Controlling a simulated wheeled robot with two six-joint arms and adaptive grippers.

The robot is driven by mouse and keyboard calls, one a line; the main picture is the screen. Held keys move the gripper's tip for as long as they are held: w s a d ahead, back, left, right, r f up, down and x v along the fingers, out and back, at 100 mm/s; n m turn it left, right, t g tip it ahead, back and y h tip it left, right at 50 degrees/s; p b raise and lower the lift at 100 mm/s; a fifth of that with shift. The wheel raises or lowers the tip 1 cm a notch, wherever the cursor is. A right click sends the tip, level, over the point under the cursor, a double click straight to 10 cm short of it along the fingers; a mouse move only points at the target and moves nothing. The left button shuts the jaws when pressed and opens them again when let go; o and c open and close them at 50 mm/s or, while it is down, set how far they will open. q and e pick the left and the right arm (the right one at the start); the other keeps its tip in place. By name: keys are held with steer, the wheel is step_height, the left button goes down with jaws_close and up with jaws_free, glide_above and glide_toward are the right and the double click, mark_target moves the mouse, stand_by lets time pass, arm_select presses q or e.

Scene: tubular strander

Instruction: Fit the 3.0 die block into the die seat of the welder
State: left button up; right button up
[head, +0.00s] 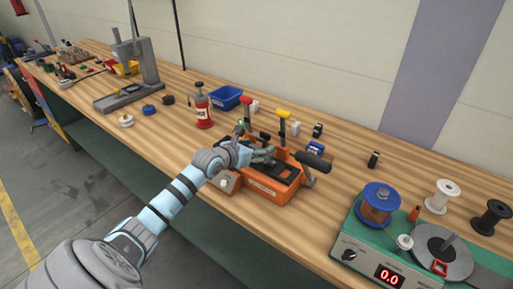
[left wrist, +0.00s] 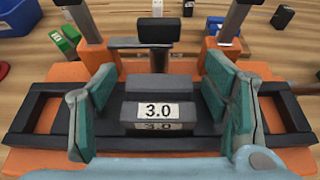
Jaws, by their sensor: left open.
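The 3.0 die block (left wrist: 158,112) is dark grey with white "3.0" labels. In the left wrist view it sits in the middle of the black die seat area (left wrist: 40,112) of the orange welder (left wrist: 265,68). Whether it is fully down cannot be told. My left gripper (head: 262,154) is open over the welder, which also shows in the head view (head: 262,190). Its green-padded fingers stand on either side of the block, with gaps between. In the head view my gripper hides the block. My right gripper is not in view.
The welder's red (head: 246,102) and yellow (head: 284,114) levers and black handle (head: 314,161) stand close around my gripper. A blue bin (head: 226,97) and red bottle-like tool (head: 203,108) are behind left. A green winding unit (head: 385,262) stands right. Bench is clear at front left.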

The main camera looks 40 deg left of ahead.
arm_select(q)
steer(key=shift+s+r, duration=0.1)
steer(key=shift+s, duration=0.3)
steer(key=v, duration=0.7)
steer(key=shift+w, duration=0.15)
